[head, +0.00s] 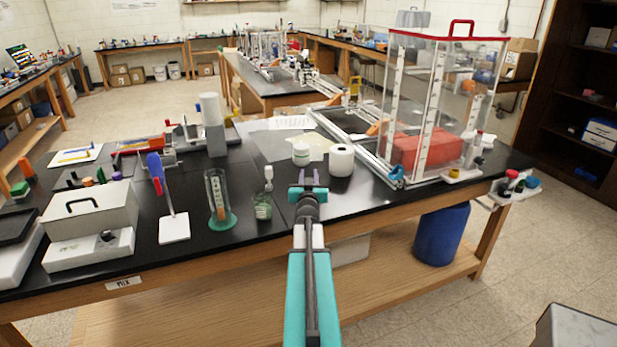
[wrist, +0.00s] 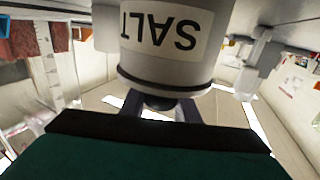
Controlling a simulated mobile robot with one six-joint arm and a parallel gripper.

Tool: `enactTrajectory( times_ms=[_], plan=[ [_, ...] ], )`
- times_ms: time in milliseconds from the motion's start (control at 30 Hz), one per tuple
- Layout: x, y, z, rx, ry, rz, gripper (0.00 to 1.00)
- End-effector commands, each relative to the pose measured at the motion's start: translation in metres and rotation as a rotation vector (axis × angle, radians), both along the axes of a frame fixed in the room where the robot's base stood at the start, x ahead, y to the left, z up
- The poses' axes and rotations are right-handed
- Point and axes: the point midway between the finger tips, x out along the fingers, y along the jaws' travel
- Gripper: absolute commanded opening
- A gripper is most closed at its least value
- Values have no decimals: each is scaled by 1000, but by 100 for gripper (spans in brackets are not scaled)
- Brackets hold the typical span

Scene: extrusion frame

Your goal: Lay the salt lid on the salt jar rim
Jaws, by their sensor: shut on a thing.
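The white salt jar (head: 301,153) stands on the black bench just beyond my gripper (head: 308,188) in the head view. In the wrist view the jar (wrist: 165,30) appears inverted, with its SALT label upside down. My gripper (wrist: 163,108) is shut on the dark knob of the salt lid (wrist: 165,83). The pale lid shows as a band against the jar's rim end, with a dark line between them. I cannot tell whether the lid touches the rim. The lid is not clear in the head view.
A white roll (head: 341,161) stands close to the right of the jar. A green-based cylinder (head: 218,205) and a small bottle (head: 263,206) stand to the left. A clear tower (head: 440,100) with a red box stands at right.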

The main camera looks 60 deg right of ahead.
Motion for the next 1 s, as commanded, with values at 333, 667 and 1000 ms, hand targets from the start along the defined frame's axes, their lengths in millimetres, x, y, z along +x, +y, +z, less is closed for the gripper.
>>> enactTrajectory(
  times_ms=[333, 667, 1000],
  plan=[
    [0, 0, 0, 0, 0, 0, 40],
    [0, 0, 0, 0, 0, 0, 50],
    [-6, 9, -1, 0, 0, 0, 50]
  ],
)
